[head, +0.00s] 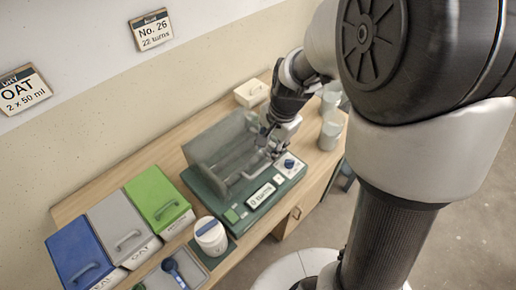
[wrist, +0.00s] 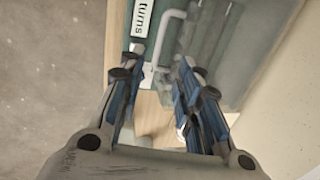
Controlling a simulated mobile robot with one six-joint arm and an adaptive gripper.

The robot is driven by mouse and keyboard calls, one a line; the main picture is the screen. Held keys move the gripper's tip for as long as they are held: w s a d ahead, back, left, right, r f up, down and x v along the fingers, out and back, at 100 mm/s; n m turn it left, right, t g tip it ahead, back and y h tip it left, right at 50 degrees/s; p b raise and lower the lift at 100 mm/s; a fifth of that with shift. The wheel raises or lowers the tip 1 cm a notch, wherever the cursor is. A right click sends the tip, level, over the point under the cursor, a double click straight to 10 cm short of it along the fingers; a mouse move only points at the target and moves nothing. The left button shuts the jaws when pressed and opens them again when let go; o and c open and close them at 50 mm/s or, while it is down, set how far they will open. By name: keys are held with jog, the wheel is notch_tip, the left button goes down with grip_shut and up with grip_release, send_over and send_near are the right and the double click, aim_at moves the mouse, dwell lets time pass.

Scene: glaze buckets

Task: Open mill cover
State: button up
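The mill has a dark green base (head: 248,212) with a see-through box-like cover (head: 215,148) lying down over it. A pale bar handle (head: 252,174) is on the cover's front side. My gripper (head: 272,147) is at the right end of the cover, close to that handle. In the wrist view the two blue-padded fingers (wrist: 156,72) stand apart with a clear gap between them. The handle (wrist: 168,38) shows just beyond the fingertips, its near end in line with the gap. I cannot tell whether a finger touches it.
Blue (head: 80,253), grey (head: 123,225) and green (head: 157,195) lidded bins stand at the left. A white tub (head: 210,238) and a tray with a blue scoop (head: 174,272) are in front. Clear jars (head: 330,131) stand right of my gripper; a pale block (head: 251,93) lies behind.

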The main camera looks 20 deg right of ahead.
aim_at(262, 168)
jog(key=f+b, duration=0.1)
jog(key=f, duration=0.3)
jog(key=w+f+b, duration=0.1)
jog(key=f, duration=0.3)
jog(key=w+a+f+b, duration=0.1)
jog(key=f, duration=0.3)
jog(key=shift+w+a+f, duration=0.1)
jog(key=shift+f, duration=0.2)
jog(key=shift+c, duration=0.3)
grip_shut()
